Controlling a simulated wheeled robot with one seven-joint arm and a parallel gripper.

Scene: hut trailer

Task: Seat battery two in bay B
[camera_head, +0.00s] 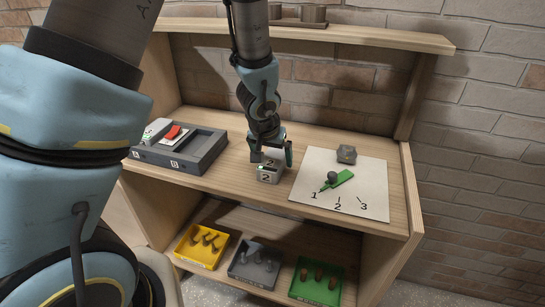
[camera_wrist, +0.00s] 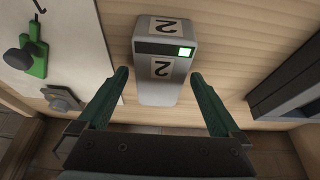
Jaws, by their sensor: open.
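Battery two (camera_head: 269,174), a light grey block marked "2", stands on the wooden bench top. In the wrist view the battery (camera_wrist: 157,95) shows a dark strip with a lit green light. My gripper (camera_head: 272,159) is over the battery. In the wrist view its green fingers (camera_wrist: 160,76) are open, one on each side, with a gap at both sides. The dark grey dock (camera_head: 201,155) is to the left, with marked bays. A whitish battery (camera_head: 155,131) sits in its left bay, marked A.
A white panel (camera_head: 318,163) with a green pointer (camera_head: 337,181), numbers and a small grey block (camera_head: 346,154) lies right of the battery. Yellow (camera_head: 184,254), grey (camera_head: 236,271) and green (camera_head: 297,289) trays stand on the lower shelf. Bare bench separates dock and battery.

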